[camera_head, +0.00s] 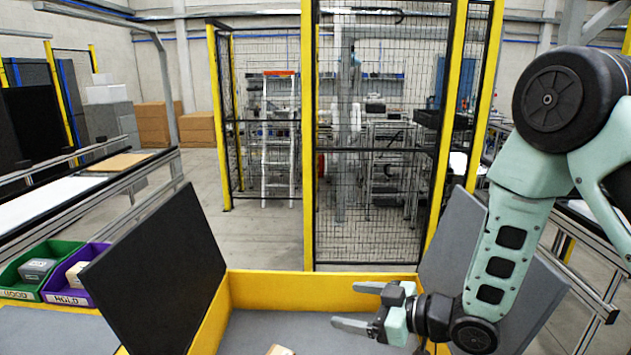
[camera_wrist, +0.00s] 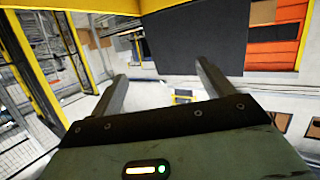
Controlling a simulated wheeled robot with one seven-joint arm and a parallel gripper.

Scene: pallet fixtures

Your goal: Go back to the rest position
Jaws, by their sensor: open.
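My gripper (camera_head: 352,306) is at the lower middle right of the head view, above the yellow-edged fixture (camera_head: 318,290). Its two fingers are spread apart with nothing between them. My arm comes down from the upper right, and the gripper points left. In the wrist view my gripper (camera_wrist: 160,85) also shows its fingers apart, with empty space between them and a blurred room behind. A small tan block (camera_head: 280,350) shows at the bottom edge of the head view, inside the fixture and apart from my gripper.
A dark panel (camera_head: 155,275) stands tilted at the fixture's left; a grey panel (camera_head: 450,235) is behind my arm. A green bin (camera_head: 40,255) and a purple bin (camera_head: 75,298), each holding a block, sit at the left. A mesh fence (camera_head: 380,150) stands beyond.

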